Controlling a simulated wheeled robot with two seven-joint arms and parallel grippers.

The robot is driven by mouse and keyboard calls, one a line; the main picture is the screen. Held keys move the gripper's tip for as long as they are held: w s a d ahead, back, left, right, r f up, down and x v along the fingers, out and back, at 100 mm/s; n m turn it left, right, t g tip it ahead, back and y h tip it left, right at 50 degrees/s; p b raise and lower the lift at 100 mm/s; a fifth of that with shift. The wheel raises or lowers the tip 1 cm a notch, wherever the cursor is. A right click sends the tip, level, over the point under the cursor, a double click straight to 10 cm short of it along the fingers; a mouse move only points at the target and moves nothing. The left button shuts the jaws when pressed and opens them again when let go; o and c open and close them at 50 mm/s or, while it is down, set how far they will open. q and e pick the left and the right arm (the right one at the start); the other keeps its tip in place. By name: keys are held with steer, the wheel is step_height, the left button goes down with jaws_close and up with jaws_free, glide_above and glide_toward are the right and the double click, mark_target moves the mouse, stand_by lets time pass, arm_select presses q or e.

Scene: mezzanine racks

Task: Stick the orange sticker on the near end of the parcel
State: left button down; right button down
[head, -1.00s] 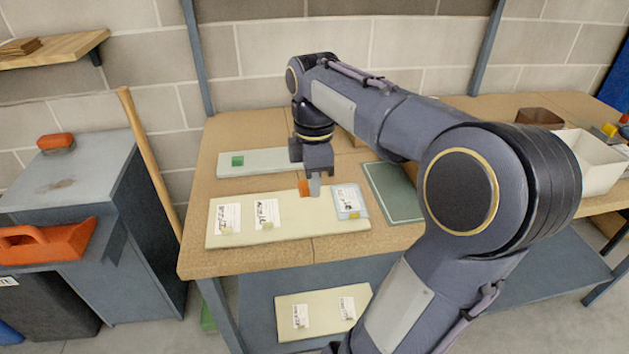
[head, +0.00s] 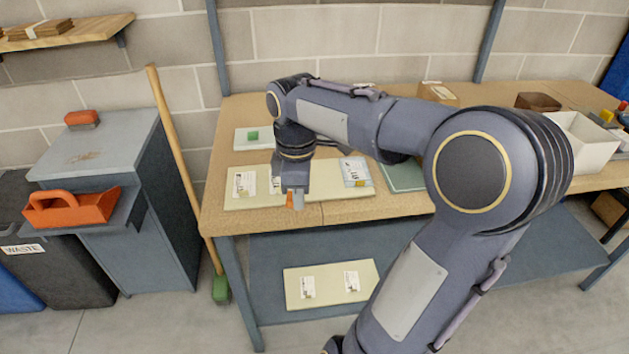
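My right gripper (head: 292,198) points down over the front part of the bench, near the front edge of a pale board. A small orange sticker (head: 289,200) shows at its fingertips, and the fingers look shut on it. A brown carton (head: 438,94) with a white patch on top stands at the back of the bench; it may be the parcel. My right arm hides its lower part. My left gripper is not in view.
A pale board (head: 330,186) with white label cards lies under my arm. Beyond it is a sheet with a green square (head: 252,135). A green mat (head: 402,178), a white bin (head: 582,143) and a brown box (head: 538,102) are to the right.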

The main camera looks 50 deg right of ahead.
steer(key=w+a+f+m, duration=0.4)
steer(key=w+a+f, duration=0.1)
steer(key=a+f, duration=0.3)
steer(key=w+a+f+m, duration=0.4)
steer(key=w+a+f, duration=0.1)
steer(key=a+f, duration=0.3)
steer(key=shift+w+a+f, duration=0.2)
steer(key=shift+w+f, duration=0.2)
steer(key=shift+f, duration=0.4)
